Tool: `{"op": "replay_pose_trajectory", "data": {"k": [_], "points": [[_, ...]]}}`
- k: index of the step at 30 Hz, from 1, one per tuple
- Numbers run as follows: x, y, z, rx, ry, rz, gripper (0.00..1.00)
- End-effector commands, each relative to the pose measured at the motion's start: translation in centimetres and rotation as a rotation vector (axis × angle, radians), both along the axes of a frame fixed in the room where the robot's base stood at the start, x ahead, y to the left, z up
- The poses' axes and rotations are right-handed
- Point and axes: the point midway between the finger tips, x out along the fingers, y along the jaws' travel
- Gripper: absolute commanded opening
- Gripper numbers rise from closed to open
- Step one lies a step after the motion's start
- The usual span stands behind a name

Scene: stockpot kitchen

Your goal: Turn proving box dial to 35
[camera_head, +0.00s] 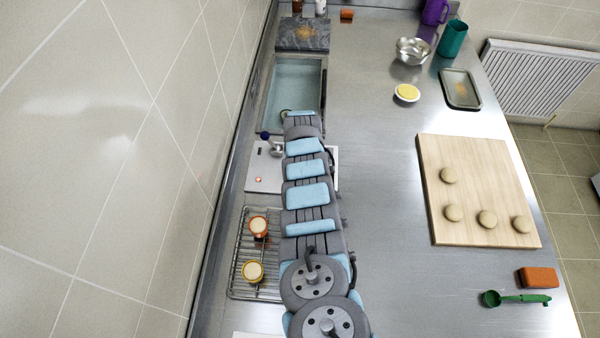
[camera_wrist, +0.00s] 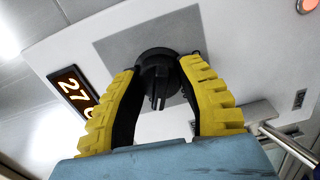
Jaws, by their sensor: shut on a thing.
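In the wrist view, a black dial (camera_wrist: 158,88) sits on a grey square plate on the pale front of the proving box (camera_wrist: 75,45). My gripper (camera_wrist: 162,66) has its two yellow ridged fingers on either side of the dial and is shut on it. A lit display (camera_wrist: 73,90) left of the dial reads 27, with a further character partly hidden by the left finger. In the head view, my arm covers the middle of the work area, and my gripper and the dial cannot be made out.
In the head view, a wire rack (camera_head: 240,285) with two small pots stands left of my arm, close by. A basin (camera_head: 293,95) lies beyond. A wooden board (camera_head: 475,175) with several dough rounds lies right. The counter between arm and board is clear.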

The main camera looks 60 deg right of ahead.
Motion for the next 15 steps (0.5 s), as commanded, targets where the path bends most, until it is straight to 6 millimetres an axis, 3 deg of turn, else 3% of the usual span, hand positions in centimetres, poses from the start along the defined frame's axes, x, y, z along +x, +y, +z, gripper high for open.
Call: {"op": "replay_pose_trajectory", "data": {"k": [15], "points": [[-0.01, 0.03, -0.17, -0.001, 0.0, -0.063, 0.02]]}}
